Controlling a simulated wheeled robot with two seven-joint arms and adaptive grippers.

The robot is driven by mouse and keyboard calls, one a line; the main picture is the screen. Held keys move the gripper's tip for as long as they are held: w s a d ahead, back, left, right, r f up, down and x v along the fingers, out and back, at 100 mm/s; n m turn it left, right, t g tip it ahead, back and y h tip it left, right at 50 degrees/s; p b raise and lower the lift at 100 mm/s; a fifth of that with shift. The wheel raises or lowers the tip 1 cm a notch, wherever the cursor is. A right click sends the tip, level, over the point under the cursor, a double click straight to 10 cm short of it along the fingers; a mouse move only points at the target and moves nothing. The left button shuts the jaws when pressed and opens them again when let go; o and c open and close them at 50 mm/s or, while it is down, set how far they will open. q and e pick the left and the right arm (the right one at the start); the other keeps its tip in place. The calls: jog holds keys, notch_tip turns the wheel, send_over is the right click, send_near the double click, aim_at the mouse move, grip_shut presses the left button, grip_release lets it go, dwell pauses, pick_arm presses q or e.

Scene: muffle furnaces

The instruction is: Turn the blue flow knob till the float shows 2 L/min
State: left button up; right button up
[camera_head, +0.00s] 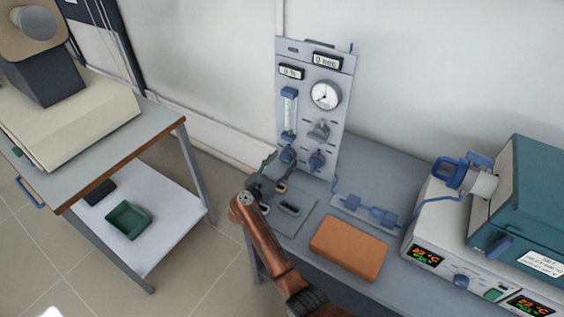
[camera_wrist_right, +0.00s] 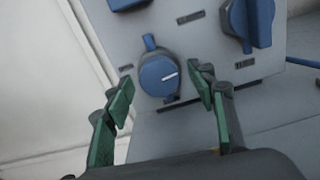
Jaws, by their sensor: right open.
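The grey gas panel (camera_head: 335,130) stands upright against the wall. Its float tube (camera_head: 290,108) is at the left; the float's reading is too small to tell. A blue knob (camera_head: 288,155) sits below the tube. In the right wrist view a blue knob (camera_wrist_right: 158,76) with a white pointer line lies between my fingertips. My right gripper (camera_head: 272,175) is open in front of the panel's lower left. In the wrist view its green-padded fingers (camera_wrist_right: 164,88) are on either side of that knob, with no clear grip. My left gripper is out of view.
Another blue knob (camera_head: 317,160) is just right of the first. A round gauge (camera_head: 325,95) and small displays are above. An orange block (camera_head: 348,248) lies on the bench. A teal furnace (camera_head: 525,200) stands at right. A cart (camera_head: 165,140) stands at left.

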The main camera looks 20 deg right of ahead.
jog(key=c, duration=1.1)
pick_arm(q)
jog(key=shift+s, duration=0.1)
